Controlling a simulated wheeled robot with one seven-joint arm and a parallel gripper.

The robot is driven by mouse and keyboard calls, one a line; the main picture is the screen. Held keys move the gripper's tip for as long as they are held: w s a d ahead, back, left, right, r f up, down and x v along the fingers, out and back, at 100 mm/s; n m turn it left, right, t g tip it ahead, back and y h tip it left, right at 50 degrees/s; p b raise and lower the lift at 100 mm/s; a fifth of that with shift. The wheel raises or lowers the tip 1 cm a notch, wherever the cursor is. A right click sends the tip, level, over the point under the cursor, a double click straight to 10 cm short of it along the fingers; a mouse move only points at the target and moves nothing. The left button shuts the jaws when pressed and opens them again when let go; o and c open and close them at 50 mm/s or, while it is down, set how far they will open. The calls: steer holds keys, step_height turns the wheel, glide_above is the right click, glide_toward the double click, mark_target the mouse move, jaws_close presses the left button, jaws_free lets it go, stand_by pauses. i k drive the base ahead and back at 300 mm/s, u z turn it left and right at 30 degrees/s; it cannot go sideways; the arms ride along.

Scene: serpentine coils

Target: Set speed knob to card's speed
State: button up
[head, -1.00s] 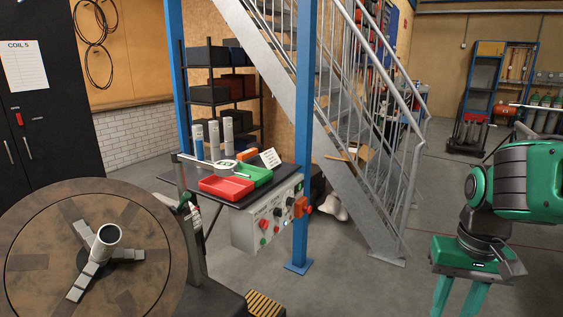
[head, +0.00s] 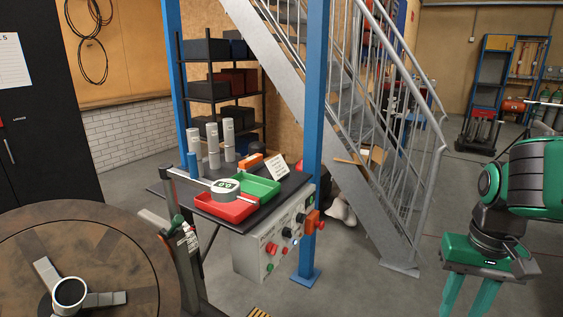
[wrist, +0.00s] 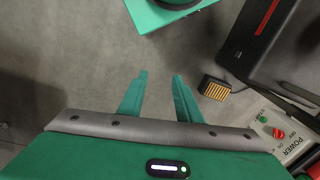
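The grey control box (head: 252,258) hangs under the front edge of the dark table. Its sloped panel carries several knobs and buttons, too small to tell which is the speed knob or where it points. A white card (head: 277,168) stands tilted on the table; its writing is too small to read. My gripper (head: 466,296) is at the right of the head view, well apart from the box, fingers pointing down. In the wrist view my gripper (wrist: 159,95) is open and empty. A corner of the panel (wrist: 296,148) marked POWER shows there, with a red knob (wrist: 278,132).
A red tray (head: 228,210) and a green tray (head: 262,186) lie on the table (head: 205,197). A blue post (head: 313,130) and the staircase (head: 345,185) stand right of the box. A large reel (head: 110,245) is at left. A yellow-striped pedal (wrist: 215,88) lies on the floor.

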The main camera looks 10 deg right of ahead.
mark_target(301, 217)
steer(key=u, duration=0.1)
steer(key=i, duration=0.5)
steer(key=z, duration=1.65)
steer(key=k, duration=1.15)
steer(key=u, duration=0.25)
steer(key=i, duration=1)
